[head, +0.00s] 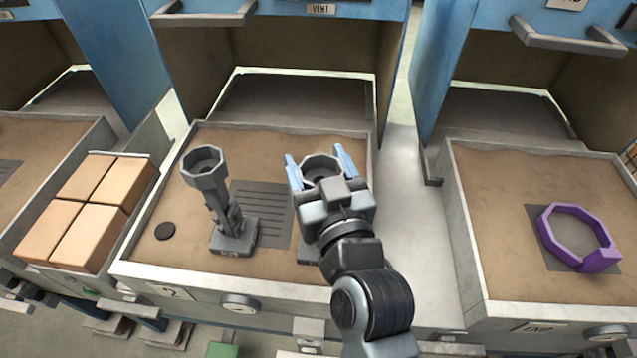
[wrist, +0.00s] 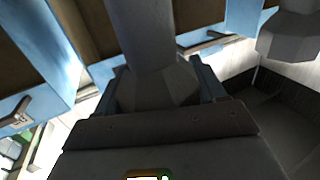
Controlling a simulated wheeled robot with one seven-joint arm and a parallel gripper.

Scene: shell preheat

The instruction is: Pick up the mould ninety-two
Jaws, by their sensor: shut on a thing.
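My gripper (head: 319,168) has its two blue fingers closed on either side of the octagonal cup of a grey mould (head: 322,162), over the right part of the middle sand drawer (head: 140,275). The wrist view also shows the held mould (wrist: 158,82) between the fingers, with a grey stem. My gripper and arm hide its lower part in the head view, so I cannot tell whether it touches the sand. A second, similar grey mould (head: 205,167) stands upright to the left. I cannot read a ninety-two on either mould.
A dark slotted plate (head: 268,205) and a black disc (head: 165,231) lie in the middle drawer. Tan blocks (head: 80,205) fill a bin at left. A purple octagonal ring (head: 600,262) lies in the right drawer (head: 470,250). Blue cabinet walls stand behind.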

